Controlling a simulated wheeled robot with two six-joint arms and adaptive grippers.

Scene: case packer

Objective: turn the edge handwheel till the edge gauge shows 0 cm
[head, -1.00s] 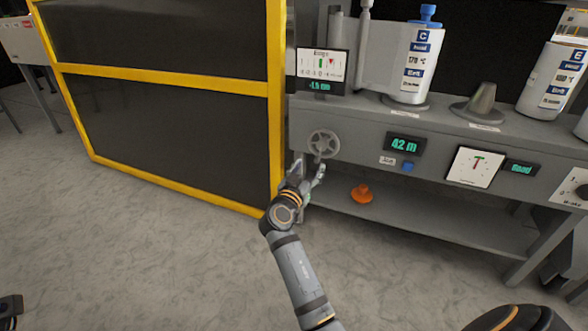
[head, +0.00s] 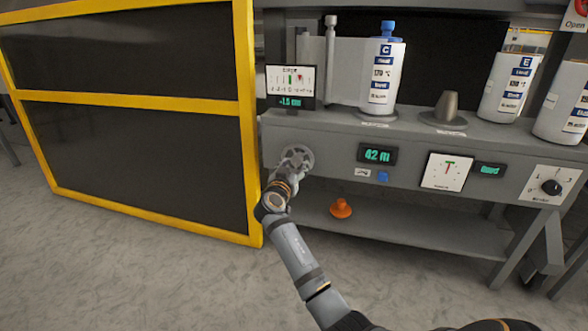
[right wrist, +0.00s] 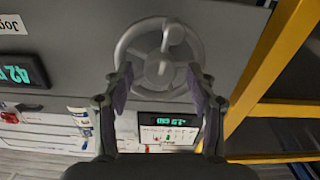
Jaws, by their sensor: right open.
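The edge handwheel (head: 310,160), a grey spoked wheel, is on the front of the grey machine. The wheel also fills the top middle of the right wrist view (right wrist: 160,55), with a knob near its upper rim. My right gripper (head: 295,158) is in front of the wheel and hides part of it. In the right wrist view its open fingers (right wrist: 159,82) stand on either side of the wheel's lower part; I cannot tell whether they touch it. My left gripper is not in view.
A yellow-framed dark guard panel (head: 248,130) stands close on the left of the wheel. To the right are a 42 m display (head: 378,154) and a blue button (head: 383,176). An orange object (head: 341,208) sits on the lower shelf. Bottles stand on top.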

